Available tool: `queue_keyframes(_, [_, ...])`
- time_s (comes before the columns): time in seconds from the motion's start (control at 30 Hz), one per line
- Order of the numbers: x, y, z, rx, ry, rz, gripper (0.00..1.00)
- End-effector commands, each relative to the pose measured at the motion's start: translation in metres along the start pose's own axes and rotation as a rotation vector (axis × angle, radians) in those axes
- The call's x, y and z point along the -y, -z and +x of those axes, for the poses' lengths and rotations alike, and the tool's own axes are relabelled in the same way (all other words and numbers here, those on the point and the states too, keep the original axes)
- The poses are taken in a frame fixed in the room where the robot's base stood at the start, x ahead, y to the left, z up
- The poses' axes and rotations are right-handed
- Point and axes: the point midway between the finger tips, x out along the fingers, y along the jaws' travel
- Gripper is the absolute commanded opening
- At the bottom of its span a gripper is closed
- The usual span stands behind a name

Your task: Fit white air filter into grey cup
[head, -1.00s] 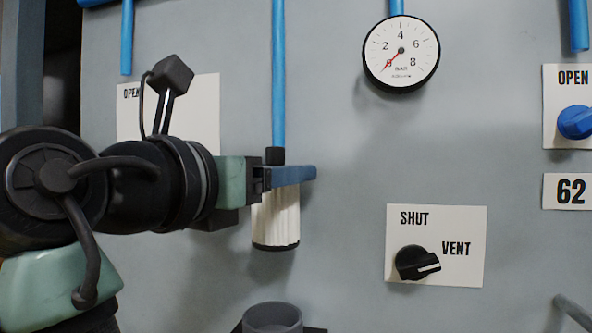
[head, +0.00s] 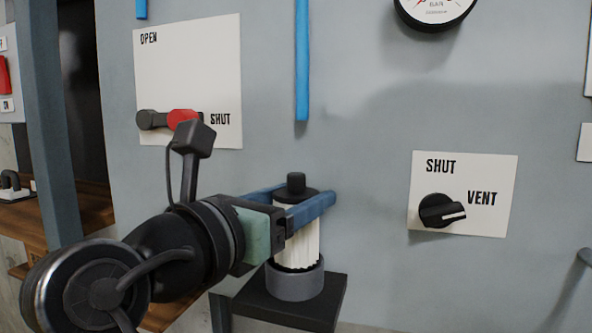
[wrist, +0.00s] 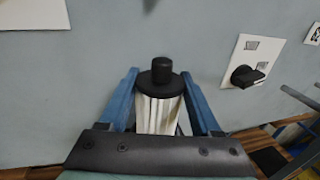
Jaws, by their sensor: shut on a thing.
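The white pleated air filter (head: 300,245), with a black top cap and knob, stands upright between the blue fingers of my gripper (head: 309,194). My gripper is shut on it near its top. The grey cup (head: 295,286) sits on a dark shelf directly below, and the filter's lower end is at the cup's mouth. I cannot tell how far it is inside. In the wrist view the filter (wrist: 158,112) sits between the fingers of my gripper (wrist: 160,78); the cup is hidden there.
The dark shelf (head: 255,305) juts from the grey wall panel (head: 375,140). A blue pipe (head: 302,70) ends above the filter. A black SHUT/VENT knob (head: 440,210) is to the right, and a red-tipped lever (head: 180,118) is at upper left, behind my arm.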

Motion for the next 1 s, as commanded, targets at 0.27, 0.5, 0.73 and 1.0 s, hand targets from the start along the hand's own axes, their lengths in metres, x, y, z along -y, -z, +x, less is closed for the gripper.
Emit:
queue_keyframes(0.27, [0.0,0.014,0.0,0.001,-0.001,-0.001,0.0])
queue_keyframes(0.5, [0.0,0.015,0.0,0.002,-0.001,0.0,0.0])
queue_keyframes(0.73, [0.0,0.015,0.0,0.0,-0.001,-0.001,0.95])
queue_keyframes(1.0, [0.0,0.015,0.0,0.0,-0.001,-0.001,0.99])
